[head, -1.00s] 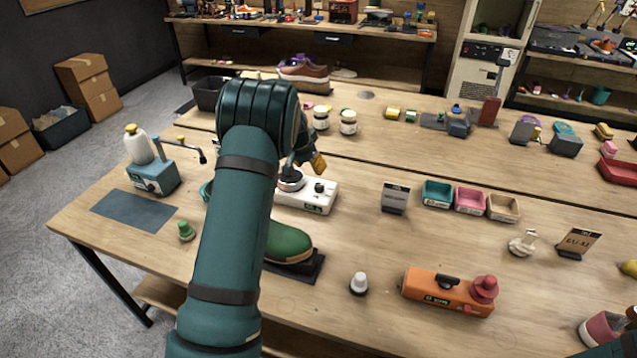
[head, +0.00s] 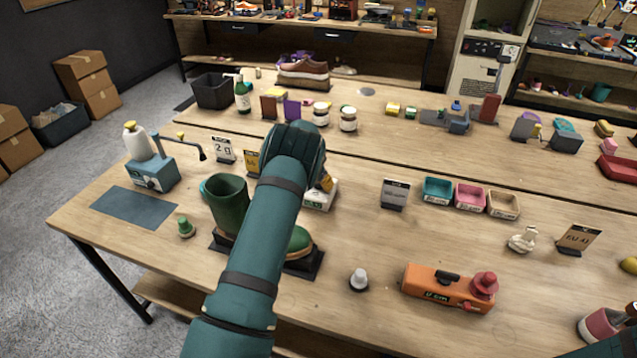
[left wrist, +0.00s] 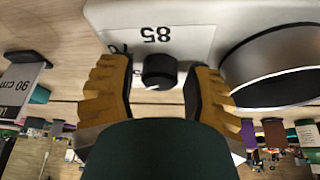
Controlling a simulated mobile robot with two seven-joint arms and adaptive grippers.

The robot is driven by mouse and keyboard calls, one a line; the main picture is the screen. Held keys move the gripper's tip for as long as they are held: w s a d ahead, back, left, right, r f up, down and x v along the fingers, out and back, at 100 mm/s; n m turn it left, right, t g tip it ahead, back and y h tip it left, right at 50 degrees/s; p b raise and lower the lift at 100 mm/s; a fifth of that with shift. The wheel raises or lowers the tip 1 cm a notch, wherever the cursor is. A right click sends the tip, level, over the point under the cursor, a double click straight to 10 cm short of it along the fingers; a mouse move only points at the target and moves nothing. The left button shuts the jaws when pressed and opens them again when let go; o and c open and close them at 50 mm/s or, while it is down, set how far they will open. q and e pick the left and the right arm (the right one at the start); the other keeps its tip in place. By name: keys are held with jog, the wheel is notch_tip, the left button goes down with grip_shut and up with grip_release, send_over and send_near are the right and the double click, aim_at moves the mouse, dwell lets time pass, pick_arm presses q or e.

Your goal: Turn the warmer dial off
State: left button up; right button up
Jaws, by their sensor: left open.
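The white warmer (head: 322,198) stands on the table, mostly hidden behind my left arm in the head view. In the left wrist view its white face (left wrist: 205,14) carries upside-down labels, with "85" readable. The black dial (left wrist: 158,68) has a pale mark on its lower edge. A round metal plate (left wrist: 275,65) is beside it on the right. My left gripper (left wrist: 160,85) is open, its yellow fingers on either side of the dial. I cannot tell whether they touch it. In the head view only a bit of its yellow finger (head: 327,183) shows. My right gripper is out of view.
A green boot (head: 229,205) on a dark stand is partly behind my left arm. An orange device (head: 425,283) and a white knob-like object (head: 359,279) are nearer the front. A dark sign (head: 396,194) and small coloured trays (head: 437,192) stand right of the warmer.

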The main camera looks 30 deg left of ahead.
pick_arm(q)
grip_shut()
jog(key=n+y, duration=0.1)
jog(key=n, duration=0.1)
jog(key=shift+d+n, duration=0.1)
jog(key=shift+n, duration=0.2)
jog(key=n, duration=0.2)
jog(key=n+y, duration=0.1)
jog(key=n, duration=0.1)
jog(key=shift+g+y, duration=0.3)
jog(key=shift+g, duration=0.1)
jog(key=n+g+y+b, duration=0.1)
jog(key=n+b, duration=0.1)
jog(key=n, duration=0.3)
jog(key=shift+n+g, duration=0.3)
